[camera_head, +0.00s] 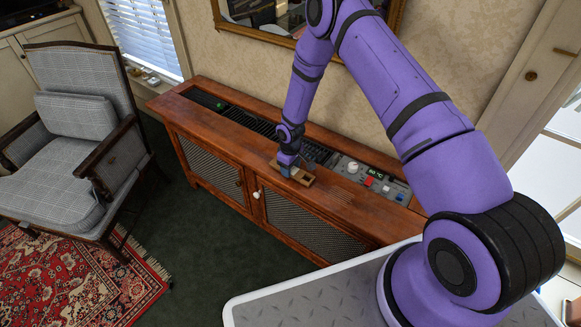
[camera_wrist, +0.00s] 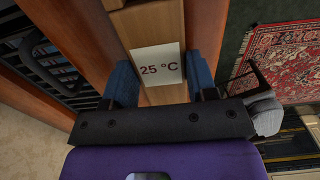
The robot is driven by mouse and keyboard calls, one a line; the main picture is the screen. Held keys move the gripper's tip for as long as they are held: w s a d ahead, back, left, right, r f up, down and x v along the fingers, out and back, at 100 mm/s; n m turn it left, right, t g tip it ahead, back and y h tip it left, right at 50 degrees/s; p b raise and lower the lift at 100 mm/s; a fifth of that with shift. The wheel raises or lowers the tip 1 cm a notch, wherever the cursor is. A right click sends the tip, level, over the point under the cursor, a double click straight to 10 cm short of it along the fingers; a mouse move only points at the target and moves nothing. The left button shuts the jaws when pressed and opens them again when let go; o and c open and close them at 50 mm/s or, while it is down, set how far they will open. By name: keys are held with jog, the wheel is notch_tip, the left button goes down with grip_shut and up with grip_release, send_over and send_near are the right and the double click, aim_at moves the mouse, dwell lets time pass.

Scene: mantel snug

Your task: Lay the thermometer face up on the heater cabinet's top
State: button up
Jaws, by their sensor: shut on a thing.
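The thermometer (camera_wrist: 150,28) is a light wooden bar with a white label reading "25 °C"; in the wrist view the label faces up toward the camera. My gripper (camera_wrist: 162,82) is shut on it, with one blue finger at each long side. In the head view my gripper (camera_head: 289,171) is low over the heater cabinet (camera_head: 215,131), with the thermometer (camera_head: 304,178) at the front part of its wooden top. The bar looks level and lies at or just above the wood; I cannot tell if it touches.
A dark vent grille (camera_head: 262,126) runs along the top behind the gripper. The wooden top left of the gripper is clear. A grey armchair (camera_head: 75,117) stands at left on a red rug (camera_head: 75,280).

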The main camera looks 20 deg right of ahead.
jog(key=shift+f, duration=0.15)
jog(key=o, duration=1)
notch_tip(320, 180, up, 11)
jog(key=shift+f, duration=0.1)
dwell(0.6)
